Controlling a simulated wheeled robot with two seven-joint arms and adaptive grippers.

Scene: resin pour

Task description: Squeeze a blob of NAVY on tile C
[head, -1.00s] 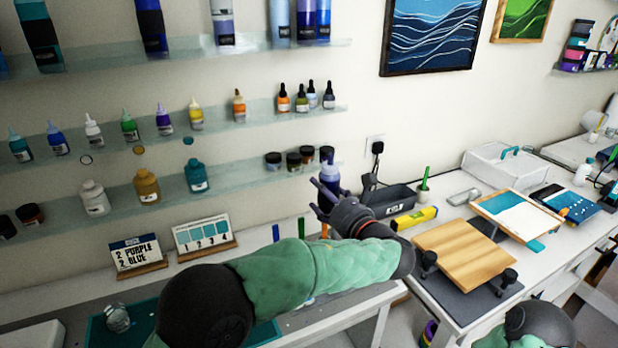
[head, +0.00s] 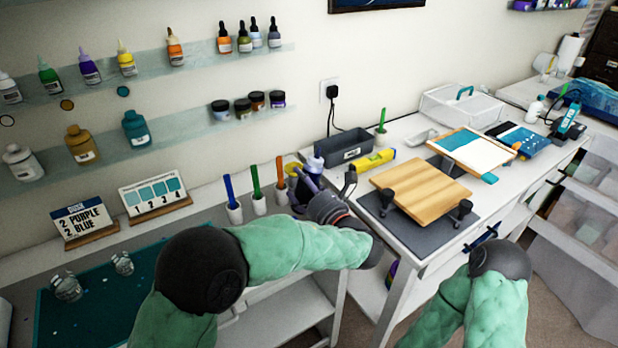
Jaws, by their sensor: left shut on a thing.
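My left gripper (head: 306,186) is shut on a dark blue bottle (head: 313,164), partly hidden by the fingers. It holds the bottle just right of the cup with the orange stick, by the back wall. My right arm shows at the bottom right, but its gripper is out of view. No tile marked C can be made out. The label on the held bottle is too small to read.
Cups with a blue (head: 233,212), a green (head: 258,202) and an orange stick (head: 281,190) stand left of the gripper. A wooden board (head: 420,191) lies on the right bench, with a dark bin (head: 343,148) behind it. A teal mat (head: 60,320) lies lower left.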

